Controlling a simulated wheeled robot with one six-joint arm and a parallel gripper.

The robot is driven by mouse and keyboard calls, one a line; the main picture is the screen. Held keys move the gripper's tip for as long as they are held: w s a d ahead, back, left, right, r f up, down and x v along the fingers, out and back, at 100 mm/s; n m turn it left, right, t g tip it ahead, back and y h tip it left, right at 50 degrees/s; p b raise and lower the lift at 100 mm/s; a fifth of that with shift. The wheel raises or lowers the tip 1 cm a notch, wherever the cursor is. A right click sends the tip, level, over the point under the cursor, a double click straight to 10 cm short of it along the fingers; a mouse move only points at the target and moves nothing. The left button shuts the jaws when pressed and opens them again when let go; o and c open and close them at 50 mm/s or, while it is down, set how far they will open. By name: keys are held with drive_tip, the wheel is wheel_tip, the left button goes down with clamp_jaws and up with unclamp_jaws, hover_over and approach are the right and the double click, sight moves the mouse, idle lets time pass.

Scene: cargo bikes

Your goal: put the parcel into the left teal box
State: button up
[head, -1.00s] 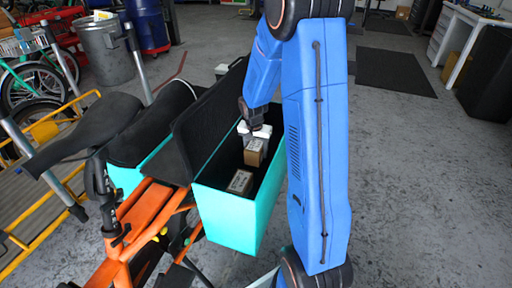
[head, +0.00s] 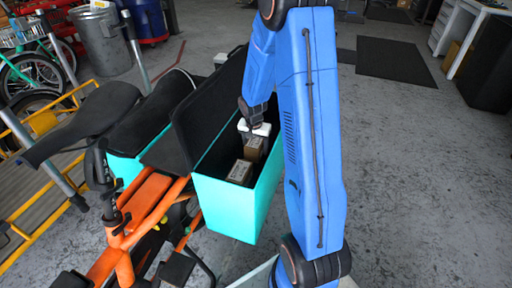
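My gripper (head: 258,129), with white fingers, reaches down into the open teal box (head: 225,208). It appears shut on a brown parcel (head: 253,149), held inside the box's opening; the finger contact is small and partly hidden. Another brown parcel (head: 240,171) lies in the same box, nearer its front wall. The held parcel's underside is hidden, so I cannot tell whether it touches anything. The box has a black interior and a raised black lid (head: 205,100). A second teal box (head: 127,168) shows to the left, under a black cover.
The boxes are on an orange cargo bike (head: 140,210) with a black saddle (head: 85,125). A yellow-railed platform (head: 35,190) stands at the left. A metal bin (head: 102,45) and a blue drum (head: 147,20) are behind.

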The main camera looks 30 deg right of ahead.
drive_tip(key=shift+o, duration=0.5)
drive_tip(key=shift+r, duration=0.25)
drive_tip(key=r, duration=0.4)
drive_tip(key=a+r, duration=0.1)
drive_tip(key=r, duration=0.3)
drive_tip(key=s+r, duration=0.1)
drive_tip(key=r, duration=0.3)
drive_tip(key=shift+s+a, duration=0.1)
drive_tip(key=shift+a, duration=0.2)
drive_tip(key=s+a+r+n+t, duration=0.1)
drive_tip(key=s+a+r+n, duration=0.2)
drive_tip(key=s+a+r, duration=0.3)
drive_tip(key=s+a+r+n+t, duration=0.1)
drive_tip(key=s+a+r+n, duration=0.15)
drive_tip(key=s+r, duration=0.55)
drive_tip(key=s+a+r+n, duration=0.1)
drive_tip(key=s+a+n, duration=0.1)
drive_tip(key=s, duration=0.6)
drive_tip(key=s+a+r+n+t+y, duration=0.1)
drive_tip(key=s+a+r+n, duration=0.1)
drive_tip(key=s, duration=0.5)
drive_tip(key=shift+s+a+n+t, duration=0.3)
drive_tip(key=shift+s+a+n, duration=0.15)
drive_tip(key=shift+a, duration=0.8)
